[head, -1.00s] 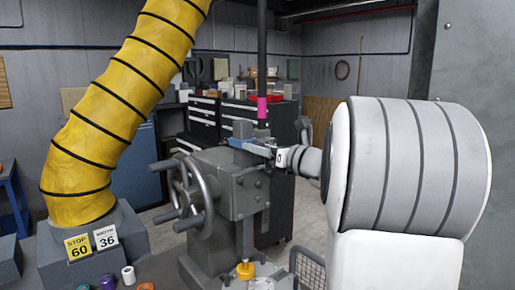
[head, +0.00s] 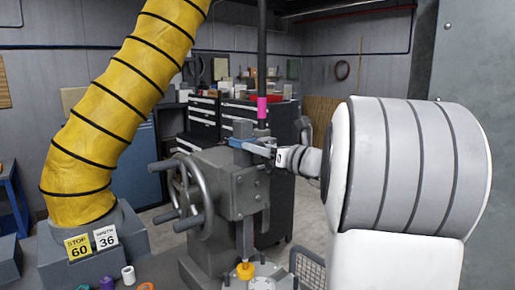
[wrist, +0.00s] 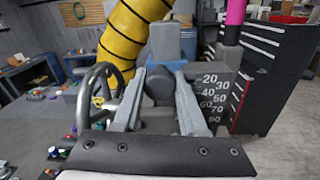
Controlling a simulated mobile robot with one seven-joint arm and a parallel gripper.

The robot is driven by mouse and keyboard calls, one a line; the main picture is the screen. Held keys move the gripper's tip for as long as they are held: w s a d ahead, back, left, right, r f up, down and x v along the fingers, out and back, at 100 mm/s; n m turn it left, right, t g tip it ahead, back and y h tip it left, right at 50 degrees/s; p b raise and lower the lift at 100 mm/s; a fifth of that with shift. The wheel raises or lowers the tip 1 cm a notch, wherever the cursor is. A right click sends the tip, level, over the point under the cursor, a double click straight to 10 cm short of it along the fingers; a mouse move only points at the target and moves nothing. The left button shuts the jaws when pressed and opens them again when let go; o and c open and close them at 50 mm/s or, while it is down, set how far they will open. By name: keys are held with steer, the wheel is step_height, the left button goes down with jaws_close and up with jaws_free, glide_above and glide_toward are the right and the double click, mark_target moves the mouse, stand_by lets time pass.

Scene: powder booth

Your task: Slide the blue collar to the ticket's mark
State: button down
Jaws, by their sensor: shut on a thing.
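The blue collar (head: 243,130) is a blue-grey block at the top of the grey machine, beside the dark upright post. In the wrist view it stands upright (wrist: 166,42), with a dark round knob (wrist: 160,82) on its near side. My gripper (wrist: 161,88) has its two fingers against either side of that knob; it also shows in the head view (head: 266,148), reaching in from the right. The fingers hide part of the contact. The ticket is a yellow card (head: 79,247) reading STOP 60, at the lower left. A number scale (wrist: 214,97) runs from 20 to 90 right of the fingers.
A white card (head: 105,238) reading 36 stands beside the yellow one. A spoked handwheel (head: 185,190) is left of the collar. A yellow ribbed hose (head: 115,105) rises at the left. The post carries a pink band (head: 262,107). Drawer cabinets (wrist: 268,75) stand behind.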

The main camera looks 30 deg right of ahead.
step_height(320, 180, down, 3)
steer(key=b, duration=0.2)
steer(key=shift+f+b, duration=0.15)
steer(key=shift+b, duration=0.15)
steer(key=shift+c, duration=2.3)
jaws_free()
steer(key=s+d+b, duration=0.2)
steer(key=s+d, duration=0.1)
steer(key=s, duration=1.4)
steer(key=shift+b, duration=0.3)
